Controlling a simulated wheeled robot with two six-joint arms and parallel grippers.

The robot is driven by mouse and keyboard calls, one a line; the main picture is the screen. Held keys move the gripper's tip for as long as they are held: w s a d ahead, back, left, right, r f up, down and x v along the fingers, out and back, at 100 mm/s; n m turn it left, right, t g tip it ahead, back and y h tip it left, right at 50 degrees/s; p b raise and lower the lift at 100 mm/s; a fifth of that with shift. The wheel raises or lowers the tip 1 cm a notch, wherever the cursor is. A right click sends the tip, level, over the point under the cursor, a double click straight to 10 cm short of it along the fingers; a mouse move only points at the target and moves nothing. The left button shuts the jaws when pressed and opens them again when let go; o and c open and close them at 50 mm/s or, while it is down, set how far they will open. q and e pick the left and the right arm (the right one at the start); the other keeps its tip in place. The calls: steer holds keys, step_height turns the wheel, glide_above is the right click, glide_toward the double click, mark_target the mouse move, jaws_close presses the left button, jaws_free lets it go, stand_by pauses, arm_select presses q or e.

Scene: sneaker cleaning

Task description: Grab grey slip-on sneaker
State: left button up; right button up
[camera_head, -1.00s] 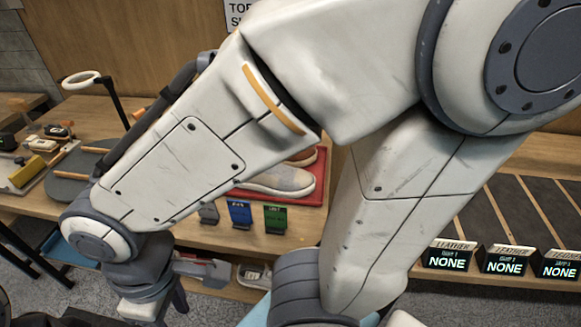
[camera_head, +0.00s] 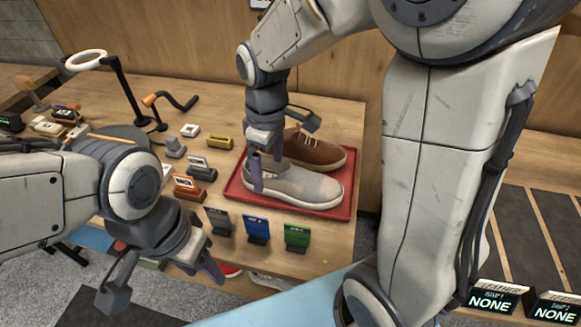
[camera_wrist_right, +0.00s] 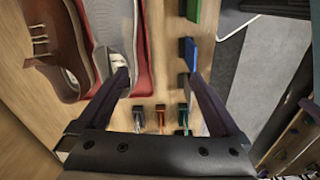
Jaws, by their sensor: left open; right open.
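The grey slip-on sneaker (camera_head: 308,187) lies on a red tray (camera_head: 325,212) on the wooden table, with a white sole. A brown laced sneaker (camera_head: 316,150) lies behind it on the tray. My right gripper (camera_head: 266,172) is open and points down at the grey sneaker's left end, hiding part of it. In the right wrist view, the grey sneaker (camera_wrist_right: 114,38) is partly hidden by the left finger; the space between the fingers (camera_wrist_right: 158,77) shows tray edge and table. I cannot tell whether a finger touches it. My left gripper (camera_head: 162,285) is open and empty, low at the left front.
Grey, blue (camera_head: 256,228) and green (camera_head: 297,236) tags stand along the front table edge. An orange block (camera_head: 188,187), a yellow block (camera_head: 219,142) and a lamp with a white ring (camera_head: 86,60) stand left of the tray. More shoes sit below the table.

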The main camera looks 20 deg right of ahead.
steer(key=n, duration=0.1)
glide_above(293, 168)
steer(key=shift+s+a+f, duration=0.1)
steer(key=shift+a+f, duration=0.05)
steer(key=shift+f, duration=0.45)
steer(key=shift+a+f, duration=0.1)
steer(key=shift+f, duration=0.5)
step_height(293, 168, down, 4)
steer(key=shift+d+r, duration=0.15)
steer(key=shift+f+p, duration=0.45)
steer(key=shift+f, duration=2.75)
steer(key=shift+c, duration=0.3)
steer(key=c, duration=1.3)
steer(key=shift+r, duration=0.15)
